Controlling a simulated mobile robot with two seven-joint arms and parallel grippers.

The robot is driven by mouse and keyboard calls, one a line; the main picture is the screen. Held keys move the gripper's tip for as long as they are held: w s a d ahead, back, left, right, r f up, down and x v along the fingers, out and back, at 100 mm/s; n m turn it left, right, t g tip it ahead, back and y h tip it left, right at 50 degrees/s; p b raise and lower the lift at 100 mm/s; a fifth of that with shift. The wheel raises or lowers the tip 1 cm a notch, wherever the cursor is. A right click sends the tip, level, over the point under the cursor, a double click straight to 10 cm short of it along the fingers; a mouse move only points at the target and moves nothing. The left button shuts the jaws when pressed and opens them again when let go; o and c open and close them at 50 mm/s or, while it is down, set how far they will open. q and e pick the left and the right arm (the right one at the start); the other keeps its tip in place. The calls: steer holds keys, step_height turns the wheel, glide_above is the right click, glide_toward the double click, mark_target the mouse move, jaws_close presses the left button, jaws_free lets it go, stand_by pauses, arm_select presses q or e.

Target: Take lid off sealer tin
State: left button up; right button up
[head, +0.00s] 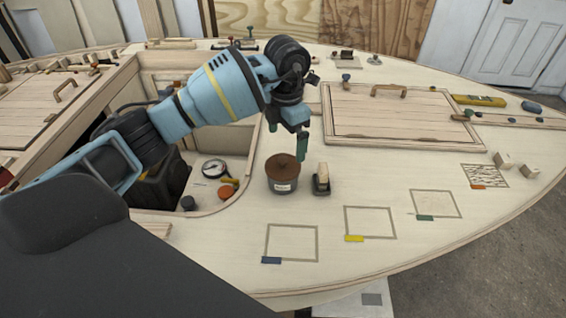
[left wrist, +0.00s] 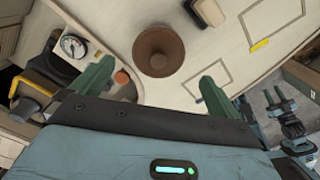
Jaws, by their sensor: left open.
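The sealer tin (head: 283,185) stands upright on the pale plywood deck, a grey-brown pot with a small white label. Its brown lid (head: 282,167) sits on top with a small knob; the lid also shows from above in the left wrist view (left wrist: 158,50). My left gripper (head: 302,146) is above and slightly to the right of the tin in the head view, pointing down, apart from the lid. In the left wrist view its green fingers (left wrist: 155,90) are spread wide with nothing between them. My right gripper does not show in the head view; a dark gripper-like shape (left wrist: 292,128) shows at the right of the wrist view.
A block-shaped brush or sander (head: 321,180) stands close to the tin's right. Outlined squares with coloured tabs (head: 291,243) lie on the deck in front. A recessed opening with a round gauge (head: 214,168) is to the left. A hatch (head: 395,115) lies behind.

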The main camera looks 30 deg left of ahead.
mark_target(284, 158)
arm_select(q)
step_height(284, 158, down, 2)
steer(key=shift+f, duration=0.55)
step_height(284, 158, down, 4)
steer(key=shift+s+a, duration=0.1)
steer(key=shift+s, duration=0.05)
arm_select(e)
steer(key=shift+w+r, duration=0.5)
steer(key=shift+w, duration=0.3)
arm_select(q)
steer(key=c, duration=0.7)
steer(key=shift+c, duration=0.5)
arm_select(e)
steer(key=shift+s+f, duration=0.15)
steer(key=shift+s, duration=0.2)
